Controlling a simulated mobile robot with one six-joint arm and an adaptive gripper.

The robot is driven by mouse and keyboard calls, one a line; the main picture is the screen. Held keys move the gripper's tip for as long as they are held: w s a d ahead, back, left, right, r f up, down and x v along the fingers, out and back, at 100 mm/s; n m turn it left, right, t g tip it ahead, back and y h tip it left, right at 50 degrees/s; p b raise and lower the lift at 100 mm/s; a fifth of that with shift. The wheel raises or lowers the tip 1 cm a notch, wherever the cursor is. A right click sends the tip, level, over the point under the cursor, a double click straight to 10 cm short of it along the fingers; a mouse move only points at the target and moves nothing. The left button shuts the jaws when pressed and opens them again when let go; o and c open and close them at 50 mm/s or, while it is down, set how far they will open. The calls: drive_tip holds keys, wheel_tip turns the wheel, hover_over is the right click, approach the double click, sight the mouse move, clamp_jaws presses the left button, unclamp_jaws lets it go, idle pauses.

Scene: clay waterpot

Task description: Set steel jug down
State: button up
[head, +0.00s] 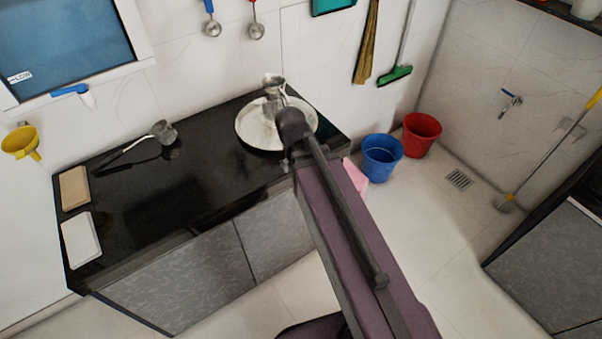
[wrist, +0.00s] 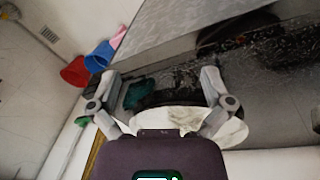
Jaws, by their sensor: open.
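My gripper (wrist: 160,82) is open in the wrist view, with its two grey fingers spread wide and nothing clearly held between them. In the head view my arm reaches over the counter to the round white tray (head: 254,128) and hides part of it. A grey metallic shape (head: 273,84) shows just beyond my wrist, over the tray's far side. It looks like the steel jug, but I cannot tell its outline from my fingers. The tray's pale rim also shows below the fingers in the wrist view (wrist: 180,118).
The black counter (head: 190,180) has bare room at its middle. A small steel vessel (head: 164,131) with a long dark handle lies to the left. Two flat blocks sit at the left end. Blue (head: 382,158) and red (head: 422,134) buckets stand on the floor at right.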

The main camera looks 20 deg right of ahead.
drive_tip(key=s, duration=0.1)
drive_tip(key=s+n+y, duration=0.1)
drive_tip(key=shift+s+a+f+n+g+y, duration=0.1)
drive_tip(key=shift+s+a+n+g+y, duration=0.2)
drive_tip(key=shift+s+y, duration=0.1)
wheel_tip(320, 180, up, 4)
drive_tip(key=p, duration=0.4)
idle(1.2)
